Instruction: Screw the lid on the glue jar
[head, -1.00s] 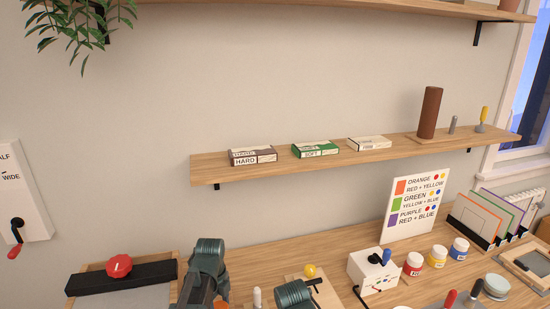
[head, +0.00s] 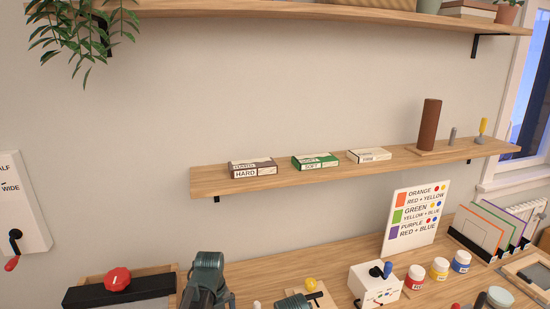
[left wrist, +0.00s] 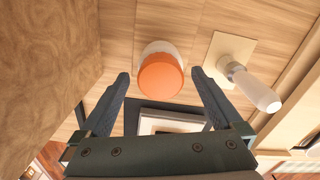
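In the left wrist view, an orange round cap (left wrist: 161,76) tops a white round body (left wrist: 160,48), which looks like the glue jar with its lid. I cannot tell whether the lid is screwed down or only resting there. My left gripper (left wrist: 158,82) is open, its two fingers apart on either side of the orange cap. No contact between fingers and cap shows. In the head view only links of my arms show at the bottom edge. The jar and both grippers' fingers are out of that view.
A white-handled tool (left wrist: 255,90) stands on a pale plate right of the jar. In the head view, a white box with a crank (head: 374,285), red (head: 415,278), yellow and blue paint jars and a colour chart (head: 414,218) stand on the desk. A shelf (head: 300,182) runs above.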

